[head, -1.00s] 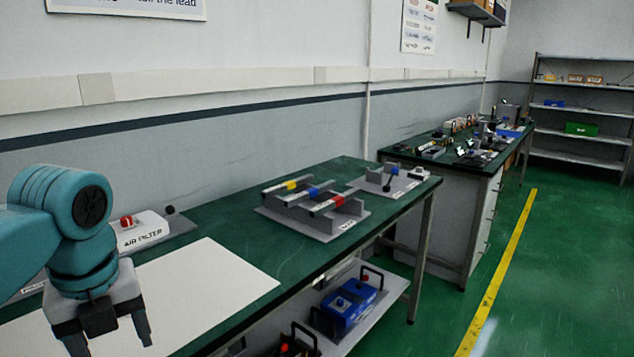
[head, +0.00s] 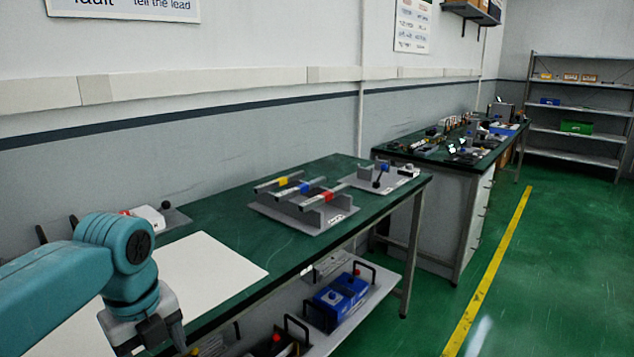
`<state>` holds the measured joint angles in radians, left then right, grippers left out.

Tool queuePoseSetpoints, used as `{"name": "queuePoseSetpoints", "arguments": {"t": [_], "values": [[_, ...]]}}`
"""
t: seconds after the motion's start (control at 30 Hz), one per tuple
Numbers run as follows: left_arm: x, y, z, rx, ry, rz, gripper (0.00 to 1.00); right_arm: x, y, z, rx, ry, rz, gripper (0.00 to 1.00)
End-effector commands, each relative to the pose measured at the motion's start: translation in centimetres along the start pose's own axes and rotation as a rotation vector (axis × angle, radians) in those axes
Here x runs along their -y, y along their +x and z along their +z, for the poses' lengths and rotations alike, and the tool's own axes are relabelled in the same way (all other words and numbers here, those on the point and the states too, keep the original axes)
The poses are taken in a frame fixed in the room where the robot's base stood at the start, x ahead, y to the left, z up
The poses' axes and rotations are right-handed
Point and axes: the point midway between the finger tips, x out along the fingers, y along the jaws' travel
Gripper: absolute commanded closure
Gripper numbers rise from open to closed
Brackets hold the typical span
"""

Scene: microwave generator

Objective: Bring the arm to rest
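My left arm comes in from the lower left, teal with a grey wrist. Its gripper (head: 160,345) hangs by the front edge of the green bench (head: 235,210), beside the white sheet (head: 215,265). One dark finger shows, standing apart from the middle of the gripper. The other finger is cut off or hidden at the bottom edge. The gripper looks open, and I see nothing held in it. My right gripper is not in view.
A grey fixture with yellow, blue and red marked bars (head: 305,205) and a small switch plate (head: 380,178) stand farther along the bench. The air filter unit (head: 150,217) is partly behind my arm. A blue device (head: 340,292) sits on the shelf below.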

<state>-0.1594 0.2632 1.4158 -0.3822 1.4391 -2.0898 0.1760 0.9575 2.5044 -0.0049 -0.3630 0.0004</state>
Motion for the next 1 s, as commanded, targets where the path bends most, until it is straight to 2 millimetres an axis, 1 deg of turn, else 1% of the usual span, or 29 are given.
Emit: {"name": "queuePoseSetpoints", "arguments": {"t": [0.03,0.17,0.27,0.33,0.37,0.4,0.47,0.5,0.57,0.6,0.7,0.8,0.9,1.0], "values": [[0.6,1.4,-0.1,-0.014,-0.046,0.001,0.33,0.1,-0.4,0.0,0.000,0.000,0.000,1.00],[2.4,6.0,-1.0,-0.056,-0.205,-0.015,0.33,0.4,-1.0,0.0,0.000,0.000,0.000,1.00],[3.5,10.4,-2.3,-0.105,-0.373,-0.021,0.33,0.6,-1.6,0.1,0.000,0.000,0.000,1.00],[3.9,14.2,-3.9,-0.154,-0.534,-0.018,0.33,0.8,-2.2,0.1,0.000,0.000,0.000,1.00],[4.0,16.1,-4.8,-0.179,-0.621,-0.014,0.33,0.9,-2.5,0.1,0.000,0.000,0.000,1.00],[3.8,18.8,-6.3,-0.216,-0.755,-0.003,0.33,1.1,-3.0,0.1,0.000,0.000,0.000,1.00],[3.1,22.8,-8.9,-0.276,-0.994,0.023,0.33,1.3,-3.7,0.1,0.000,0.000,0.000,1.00],[2.3,25.2,-10.9,-0.312,-1.163,0.047,0.33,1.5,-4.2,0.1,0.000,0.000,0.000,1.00],[0.8,28.2,-13.8,-0.356,-1.420,0.091,0.33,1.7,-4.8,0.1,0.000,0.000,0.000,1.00],[-0.4,29.7,-15.6,-0.376,-1.586,0.123,0.33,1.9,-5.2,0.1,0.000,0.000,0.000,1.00],[-3.5,32.0,-19.6,-0.399,-1.953,0.202,0.33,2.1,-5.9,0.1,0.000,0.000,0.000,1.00],[-6.0,33.0,-22.2,-0.394,-2.222,0.258,0.33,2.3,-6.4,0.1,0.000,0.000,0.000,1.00],[-7.5,33.3,-23.5,-0.384,-2.380,0.286,0.33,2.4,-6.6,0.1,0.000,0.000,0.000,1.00],[-7.9,33.4,-23.8,-0.381,-2.430,0.292,0.33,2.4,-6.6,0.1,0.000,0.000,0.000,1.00]]}}
